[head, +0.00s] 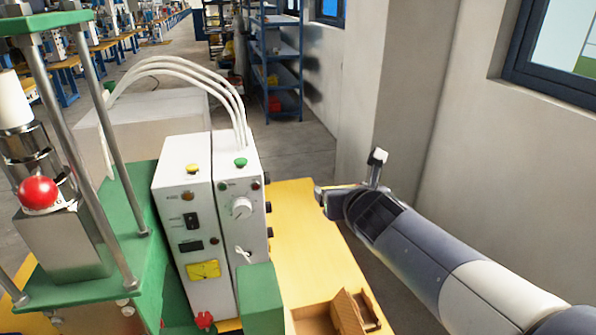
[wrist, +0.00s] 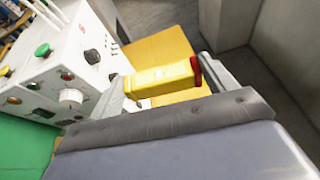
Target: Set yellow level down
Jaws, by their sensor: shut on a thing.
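The yellow level (wrist: 160,79), a short yellow bar with a red end, sits between the two fingers of my gripper (wrist: 165,82) in the wrist view. My gripper is shut on it and holds it over the yellow tabletop (wrist: 152,50). In the head view my gripper (head: 332,201) is above the right edge of the yellow tabletop (head: 300,235), to the right of the white control box. I cannot make out the level in the head view; my gripper seems to hide it.
The white control box (head: 187,235) with knobs and cables stands left of the bare tabletop. A green press (head: 120,190) stands further left. An open cardboard box (head: 312,321) is at the table's front. A wall (head: 450,120) rises on the right.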

